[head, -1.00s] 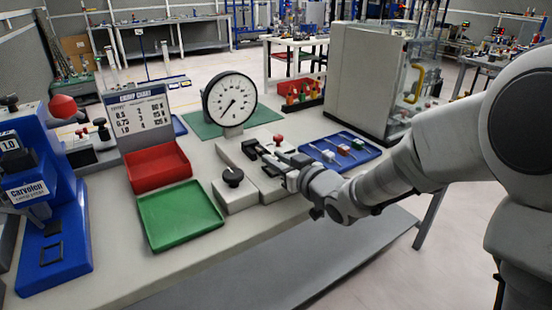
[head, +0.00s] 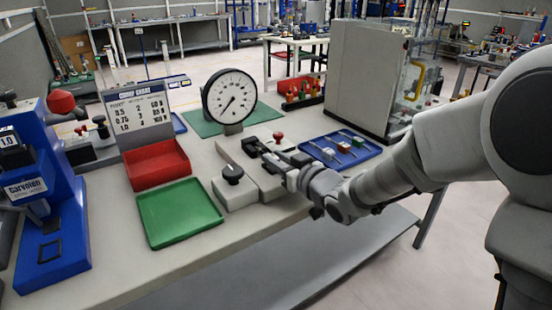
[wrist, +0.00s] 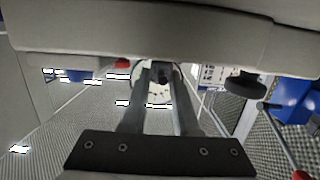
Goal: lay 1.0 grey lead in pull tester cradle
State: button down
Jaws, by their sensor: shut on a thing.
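The pull tester has a round white dial (head: 230,96) and a grey bed with a dark cradle (head: 255,150) in front of it. My gripper (head: 292,177) is at the near right end of this bed, at the cradle line. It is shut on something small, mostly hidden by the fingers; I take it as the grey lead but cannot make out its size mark. In the wrist view the two fingers (wrist: 160,82) close around a dark bit, with the dial (wrist: 156,97) behind. Whether the lead touches the cradle cannot be told.
A blue tray (head: 314,146) right of the tester holds leads with white, red and green ends. A red-topped knob (head: 278,136) and a black knob (head: 232,174) stand close by. Red (head: 158,166) and green (head: 180,213) trays lie left. A grey cabinet (head: 358,78) stands behind.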

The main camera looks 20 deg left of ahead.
jog(key=shift+f+b, duration=0.3)
jog(key=shift+f, duration=0.1)
jog(key=c, duration=0.6)
grip_release()
jog(key=b+v, duration=0.3)
jog(key=v, duration=1.4)
jog(key=shift+s+d+b, duration=0.1)
jog(key=shift+s+b, duration=0.05)
jog(key=shift+b, duration=0.15)
jog(key=shift+d, duration=0.1)
